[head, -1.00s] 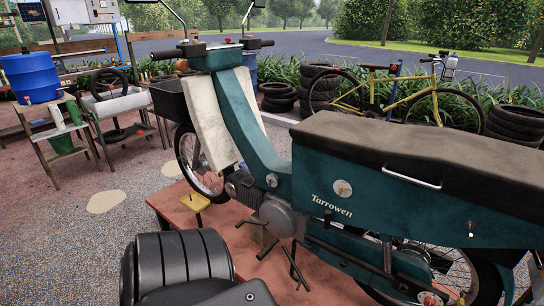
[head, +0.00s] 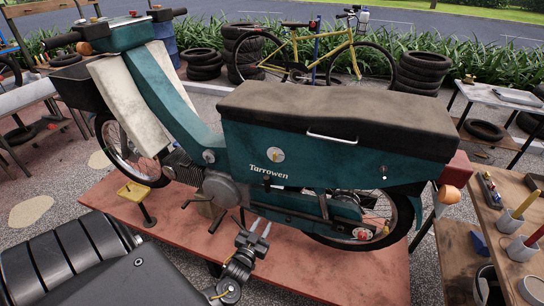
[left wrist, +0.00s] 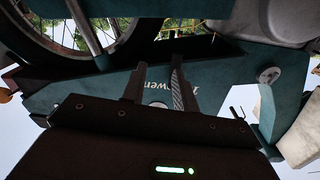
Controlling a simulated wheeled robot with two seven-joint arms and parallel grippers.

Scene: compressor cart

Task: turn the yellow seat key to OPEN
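The yellow seat key (head: 277,155) is small and sits in a pale round lock on the teal side panel of the moped (head: 330,160), above the word Tarrowen. Its exact angle is too small to tell. My left gripper (head: 262,226) is in front of and below the panel, open and empty, with its two fingers pointing up toward the bike. In the left wrist view the panel appears upside down beyond the spread fingers (left wrist: 158,90). A pale disc shows partly between them, its lower part hidden by the gripper body. My right gripper is not in view.
The moped stands on a red platform (head: 110,204). A black seat (head: 345,115) with a metal handle overhangs the panel. A crank and pedal are near my left gripper. A wooden bench (head: 505,240) with cups stands at right. A yellow bicycle (head: 310,45) and tyres are behind.

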